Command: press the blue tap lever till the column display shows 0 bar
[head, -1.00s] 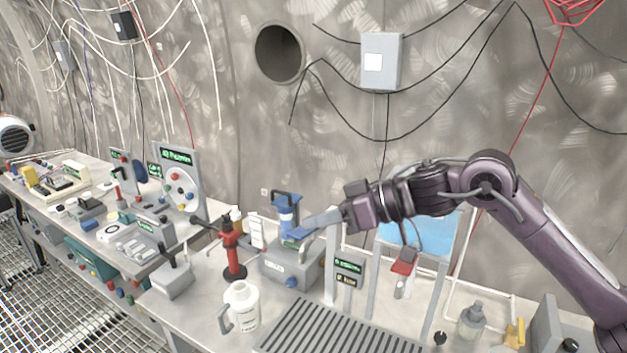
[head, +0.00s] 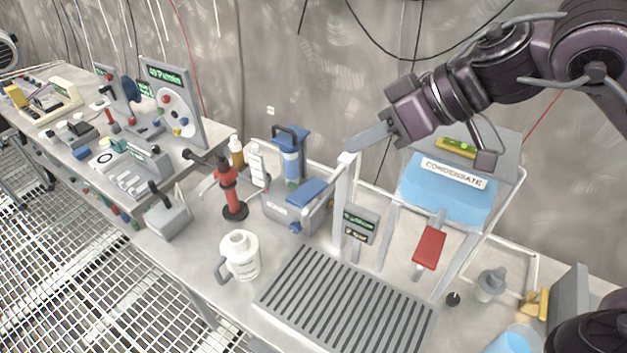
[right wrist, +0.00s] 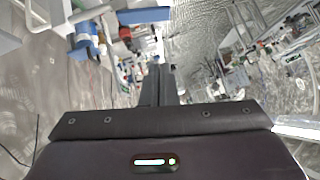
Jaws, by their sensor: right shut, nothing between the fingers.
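The blue tap lever (head: 307,191) is a flat blue paddle on a grey box with a blue-and-clear column (head: 291,158) behind it. A small display on a post (head: 359,219) stands to the right, with green and yellow text too small to read. My right gripper (head: 354,144) is shut and empty. In the head view its fingertips show above and to the right of the lever, apart from it, near the top of a white post. In the right wrist view the shut fingers (right wrist: 158,88) point away from the camera. My left gripper is not in view.
A white post (head: 343,200) stands between lever and display. A condensate tank (head: 449,190) with a red lever (head: 429,248) is to the right. A slotted grate (head: 345,305), white jug (head: 240,256) and red stand (head: 230,190) are in front and to the left.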

